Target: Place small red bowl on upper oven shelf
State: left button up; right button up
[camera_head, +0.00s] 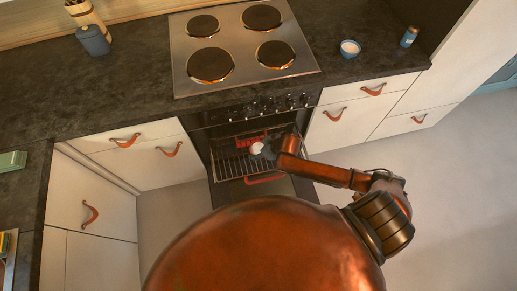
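The oven below the cooktop is open, and a wire shelf (232,167) shows inside it. A red shape (249,139) shows at the oven opening, just behind my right gripper. It is small and partly hidden, so I cannot tell for sure that it is the small red bowl or whether it touches the gripper. My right gripper (257,149) reaches into the oven opening from the right, above the wire shelf. Its fingers are too small to show whether they are open or shut. My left gripper is not in view.
The oven door hangs open with a red handle (265,179). Drawers with leather pulls flank the oven. A steel cooktop (236,50) lies above it. A small blue bowl with white contents (350,48) and a blue shaker (409,37) stand on the dark counter. Floor at right is clear.

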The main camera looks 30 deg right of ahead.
jog(key=shift+o, duration=1.4)
jog(key=shift+r, duration=0.2)
pick_arm(q)
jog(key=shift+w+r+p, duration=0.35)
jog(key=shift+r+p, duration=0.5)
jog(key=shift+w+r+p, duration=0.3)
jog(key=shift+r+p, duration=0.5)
jog(key=shift+p, duration=0.05)
pick_arm(e)
jog(key=v, duration=1.2)
jog(key=shift+f, duration=0.15)
